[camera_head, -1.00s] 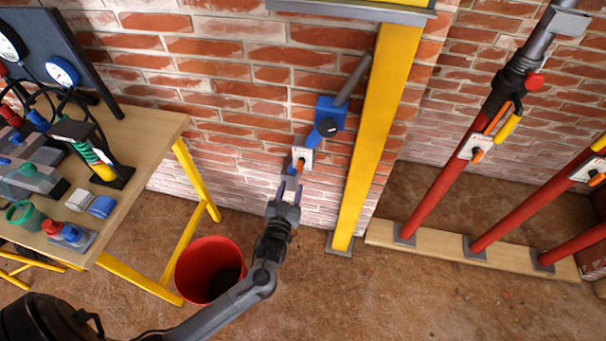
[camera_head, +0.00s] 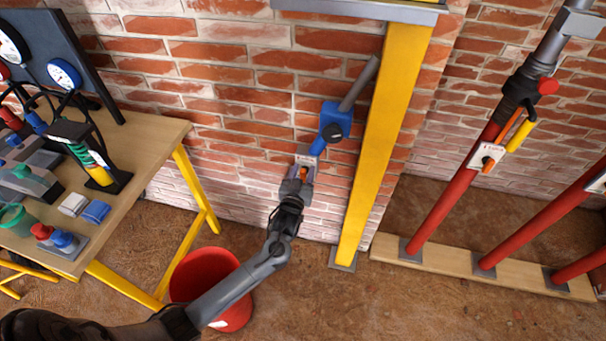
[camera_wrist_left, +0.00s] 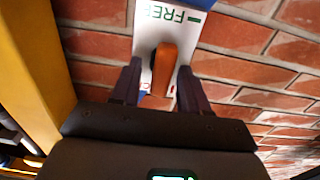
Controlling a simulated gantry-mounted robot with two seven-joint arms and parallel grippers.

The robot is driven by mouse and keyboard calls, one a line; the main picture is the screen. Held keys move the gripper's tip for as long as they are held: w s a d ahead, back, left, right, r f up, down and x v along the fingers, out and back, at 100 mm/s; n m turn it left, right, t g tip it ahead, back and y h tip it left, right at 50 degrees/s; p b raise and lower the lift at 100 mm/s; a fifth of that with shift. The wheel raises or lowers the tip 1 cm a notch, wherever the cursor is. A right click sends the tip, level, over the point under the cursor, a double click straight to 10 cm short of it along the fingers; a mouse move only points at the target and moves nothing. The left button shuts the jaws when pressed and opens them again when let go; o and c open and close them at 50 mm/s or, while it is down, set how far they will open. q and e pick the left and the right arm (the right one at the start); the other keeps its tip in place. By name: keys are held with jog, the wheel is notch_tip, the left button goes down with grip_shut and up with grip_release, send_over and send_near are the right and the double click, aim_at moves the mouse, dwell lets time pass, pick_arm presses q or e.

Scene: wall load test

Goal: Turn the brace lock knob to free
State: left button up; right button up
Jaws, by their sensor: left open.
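The orange brace lock knob (camera_wrist_left: 165,66) sits on a white plate (camera_wrist_left: 150,28) with green "FREE" lettering. My left gripper (camera_head: 303,174) is open at the plate and covers much of the knob. In the left wrist view, the left gripper's fingers (camera_wrist_left: 158,72) stand one on each side of the knob, with a gap visible around it. Contact is not clear. My right gripper is not in view.
The yellow post (camera_head: 385,140) stands close to the right of the plate. A red bucket (camera_head: 235,312) is on the floor below my left arm. A workbench (camera_head: 140,160) with gauges and tools is at left. Red braces (camera_head: 445,205) with similar plates stand at right.

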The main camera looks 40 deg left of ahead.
pick_arm(q)
grip_shut()
dwell(0.3)
